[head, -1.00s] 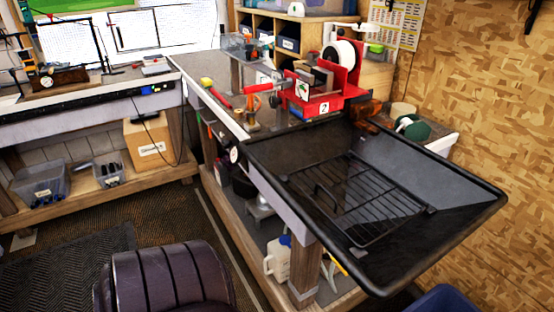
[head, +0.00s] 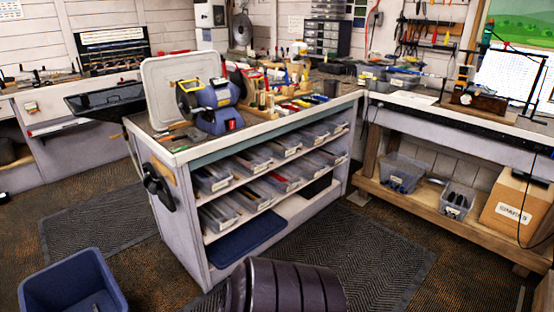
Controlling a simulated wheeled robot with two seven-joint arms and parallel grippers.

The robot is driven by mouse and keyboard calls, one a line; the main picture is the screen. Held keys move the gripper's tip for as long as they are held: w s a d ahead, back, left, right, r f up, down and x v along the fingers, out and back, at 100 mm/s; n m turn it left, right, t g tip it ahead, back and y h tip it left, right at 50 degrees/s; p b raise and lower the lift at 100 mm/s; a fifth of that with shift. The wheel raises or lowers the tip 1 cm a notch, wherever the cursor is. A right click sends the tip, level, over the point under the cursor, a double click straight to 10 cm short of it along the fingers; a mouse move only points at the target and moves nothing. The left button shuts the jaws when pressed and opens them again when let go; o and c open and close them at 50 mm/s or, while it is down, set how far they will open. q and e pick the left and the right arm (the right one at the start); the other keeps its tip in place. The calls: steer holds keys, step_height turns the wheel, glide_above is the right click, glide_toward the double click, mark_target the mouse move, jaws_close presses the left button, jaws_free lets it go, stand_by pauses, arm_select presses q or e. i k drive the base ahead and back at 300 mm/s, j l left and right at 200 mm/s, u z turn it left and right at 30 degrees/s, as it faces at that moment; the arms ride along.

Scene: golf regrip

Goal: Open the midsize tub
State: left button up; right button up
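Several tubs are in view, and I cannot tell for sure which is the midsize one. A clear grey tub (head: 402,173) sits on the low wooden shelf at the right, with things in it. A smaller clear tub (head: 457,200) stands to its right; both look open-topped. Several clear tubs with labelled fronts fill the shelves of the middle bench, such as a tub on the upper shelf (head: 213,178) and one on the lower shelf (head: 217,215). Neither of my grippers is in view.
The middle bench (head: 275,132) carries a blue grinder (head: 213,102) and crowded tools. A blue bin (head: 72,284) stands at the lower left. A cardboard box (head: 515,208) is on the right shelf. A dark ribbed shape fills the bottom centre. Matted floor (head: 370,255) is clear in front.

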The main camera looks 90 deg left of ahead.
mark_target(259, 166)
steer(key=u, duration=2.9)
